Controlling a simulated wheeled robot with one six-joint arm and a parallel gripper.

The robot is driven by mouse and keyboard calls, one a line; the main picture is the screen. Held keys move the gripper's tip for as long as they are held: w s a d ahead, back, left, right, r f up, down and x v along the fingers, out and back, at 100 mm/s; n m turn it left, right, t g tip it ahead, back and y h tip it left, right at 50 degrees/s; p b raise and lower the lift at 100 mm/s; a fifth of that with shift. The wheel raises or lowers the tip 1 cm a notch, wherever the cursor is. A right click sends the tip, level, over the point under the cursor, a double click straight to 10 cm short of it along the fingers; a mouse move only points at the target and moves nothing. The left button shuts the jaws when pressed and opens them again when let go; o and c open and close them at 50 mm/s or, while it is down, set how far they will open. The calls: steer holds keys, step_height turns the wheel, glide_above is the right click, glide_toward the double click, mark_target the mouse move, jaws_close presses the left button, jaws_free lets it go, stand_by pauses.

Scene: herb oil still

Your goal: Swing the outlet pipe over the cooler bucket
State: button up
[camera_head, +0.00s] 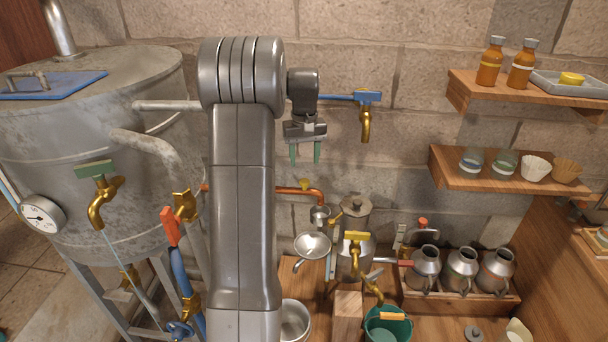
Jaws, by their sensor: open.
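A copper pipe (296,190) with a small yellow knob comes out from behind my arm and bends down at its right end, above a small metal cup. A short brass spout (371,289) sits low in front of the tall metal can, its tip near the left rim of a teal bucket (388,332). I cannot tell which of the two is the outlet pipe. The bucket has an orange grip and is cut by the bottom edge. My gripper (305,156) is open and empty, its green-tipped fingers pointing down, above the copper pipe and apart from it.
The large still (90,130) with taps and a gauge fills the left. A blue-handled wall tap (366,112) is just right of my gripper. A tall metal can (355,215), funnel (312,245) and several milk cans crowd the bench. Wooden shelves (510,170) stand at right.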

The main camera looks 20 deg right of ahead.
mark_target(304, 180)
step_height(304, 180, down, 7)
steer(key=shift+r, duration=0.15)
jaws_close()
